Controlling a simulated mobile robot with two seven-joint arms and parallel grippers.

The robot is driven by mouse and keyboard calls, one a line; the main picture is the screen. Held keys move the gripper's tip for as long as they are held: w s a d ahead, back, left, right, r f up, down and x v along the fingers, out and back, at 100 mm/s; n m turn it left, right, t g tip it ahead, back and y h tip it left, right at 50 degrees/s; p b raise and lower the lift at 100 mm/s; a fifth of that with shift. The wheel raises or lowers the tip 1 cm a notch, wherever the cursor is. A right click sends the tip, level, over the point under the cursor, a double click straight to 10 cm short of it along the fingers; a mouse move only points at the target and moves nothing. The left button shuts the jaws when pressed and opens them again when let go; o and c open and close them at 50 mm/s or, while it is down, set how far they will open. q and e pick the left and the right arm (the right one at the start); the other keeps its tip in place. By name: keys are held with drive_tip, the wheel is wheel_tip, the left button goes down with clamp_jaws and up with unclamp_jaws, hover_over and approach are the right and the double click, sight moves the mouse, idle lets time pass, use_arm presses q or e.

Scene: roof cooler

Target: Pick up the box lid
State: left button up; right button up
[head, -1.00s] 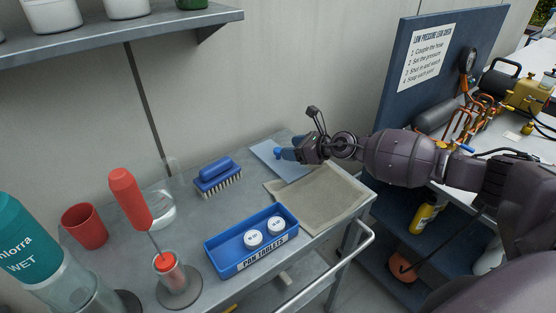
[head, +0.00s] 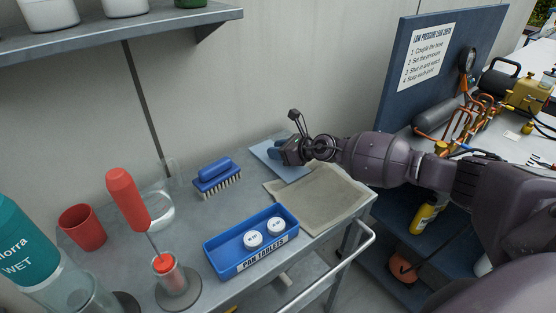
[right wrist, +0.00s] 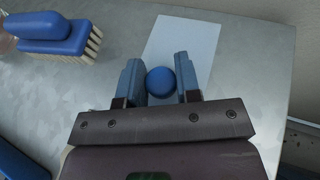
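The box lid is a flat pale blue panel (head: 264,149) with a round blue knob, lying at the back of the grey cart top. In the right wrist view the lid (right wrist: 182,45) lies beneath the fingers, and its knob (right wrist: 160,81) is between them. My right gripper (head: 274,153) is low over the lid. In the wrist view the right gripper (right wrist: 160,75) is open, a finger on each side of the knob with only narrow gaps. In the head view the gripper covers the knob. My left gripper is out of view.
A blue brush (head: 216,178) stands left of the lid, and a beige cloth (head: 320,198) lies in front of it. A blue tray (head: 228,262) holds two white tubs. A wall is close behind; a blue board (head: 410,95) stands to the right.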

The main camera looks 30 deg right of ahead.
drive_tip(key=shift+c, duration=0.7)
